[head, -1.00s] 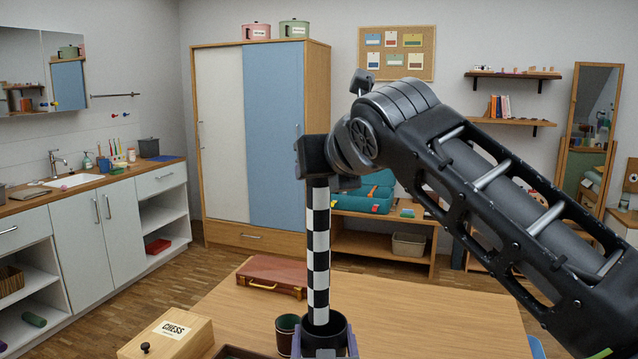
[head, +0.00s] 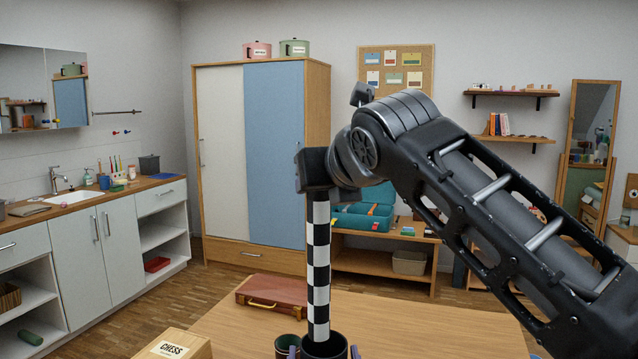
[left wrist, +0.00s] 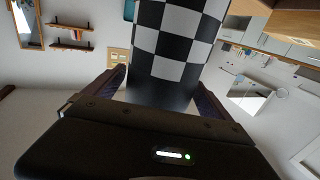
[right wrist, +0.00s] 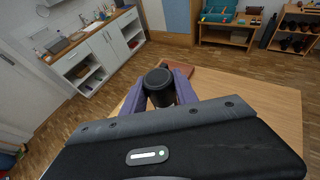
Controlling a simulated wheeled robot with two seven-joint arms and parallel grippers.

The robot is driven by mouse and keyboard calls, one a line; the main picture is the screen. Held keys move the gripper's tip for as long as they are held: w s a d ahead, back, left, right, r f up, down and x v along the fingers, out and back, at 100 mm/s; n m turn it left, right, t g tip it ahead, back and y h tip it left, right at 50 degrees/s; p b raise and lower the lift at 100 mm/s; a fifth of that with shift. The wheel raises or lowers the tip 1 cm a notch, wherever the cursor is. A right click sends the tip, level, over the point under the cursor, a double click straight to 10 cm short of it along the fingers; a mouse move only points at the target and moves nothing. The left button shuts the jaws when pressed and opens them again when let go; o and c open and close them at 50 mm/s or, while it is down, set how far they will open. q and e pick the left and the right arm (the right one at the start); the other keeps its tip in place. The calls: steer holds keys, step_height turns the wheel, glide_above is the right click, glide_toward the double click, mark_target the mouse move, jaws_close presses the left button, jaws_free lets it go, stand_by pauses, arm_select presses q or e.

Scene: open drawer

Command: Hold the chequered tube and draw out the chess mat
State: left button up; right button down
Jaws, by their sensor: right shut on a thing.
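The chequered tube (head: 318,270) stands upright in the middle of the head view. Its lower end is in a dark round cup-like piece (head: 325,346). My right gripper (right wrist: 166,88) is shut on the black top end (right wrist: 158,80), seen from above in the right wrist view. My left gripper (head: 324,352) shows only purple fingertips, one on each side of the dark piece, with slight gaps. In the left wrist view my left gripper (left wrist: 163,92) has its fingers apart around a black section below the chequered surface (left wrist: 175,45). I cannot make out the chess mat separately.
A wooden box marked CHESS (head: 172,346) and a small dark green cup (head: 287,345) stand left of the tube. A reddish-brown case (head: 273,291) lies behind them. The table (head: 430,320) is clear on the right. My right arm crosses the right half.

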arm_select(q)
steer(key=shift+o, duration=0.3)
steer(key=s, duration=1.2)
steer(key=shift+d, duration=0.2)
